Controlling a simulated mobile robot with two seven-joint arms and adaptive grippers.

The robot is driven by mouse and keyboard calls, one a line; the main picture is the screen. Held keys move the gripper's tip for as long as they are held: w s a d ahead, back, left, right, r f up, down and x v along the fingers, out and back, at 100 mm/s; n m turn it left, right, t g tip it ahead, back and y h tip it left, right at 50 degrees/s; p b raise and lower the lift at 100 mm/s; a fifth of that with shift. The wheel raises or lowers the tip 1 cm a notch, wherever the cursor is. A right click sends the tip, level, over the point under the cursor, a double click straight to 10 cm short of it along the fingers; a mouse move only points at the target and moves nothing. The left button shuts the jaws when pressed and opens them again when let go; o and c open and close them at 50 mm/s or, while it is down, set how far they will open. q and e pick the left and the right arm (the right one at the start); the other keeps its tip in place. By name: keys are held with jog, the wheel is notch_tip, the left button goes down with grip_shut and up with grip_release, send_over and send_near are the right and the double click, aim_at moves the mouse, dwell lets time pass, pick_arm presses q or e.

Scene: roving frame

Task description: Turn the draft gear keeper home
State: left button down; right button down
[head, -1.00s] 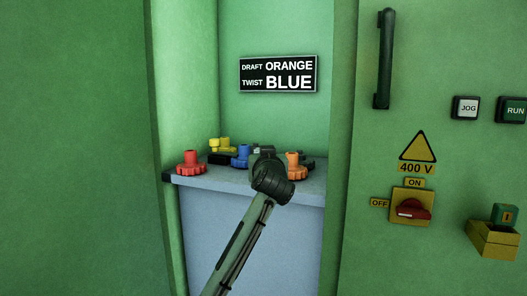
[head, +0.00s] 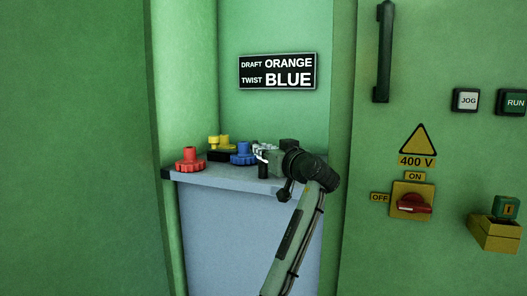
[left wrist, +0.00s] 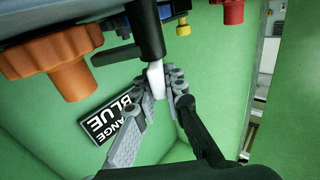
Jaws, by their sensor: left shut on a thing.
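The sign (head: 277,72) reads DRAFT ORANGE, TWIST BLUE. The orange gear (left wrist: 60,60) shows at upper left in the left wrist view; my arm hides it in the head view. My left gripper (left wrist: 164,84) is shut on the white end of a black upright post, the keeper (left wrist: 149,30). A black bar (left wrist: 115,55) sticks out beside it towards the orange gear. In the head view the gripper (head: 261,152) is at the shelf's front, with the black post (head: 263,170) below its fingers. How far the keeper is turned cannot be told. My right gripper is not in view.
On the grey shelf (head: 235,183) stand a red gear (head: 189,161), a blue gear (head: 243,156) and yellow pieces (head: 219,142) left of my gripper. Green walls close the recess. A handle (head: 383,55) and a red switch (head: 412,203) are on the right panel.

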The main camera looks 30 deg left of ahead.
pick_arm(q)
jog(key=shift+f, duration=0.15)
jog(key=c, duration=1.6)
grip_release()
jog(key=shift+a, duration=0.1)
jog(key=v, duration=1.2)
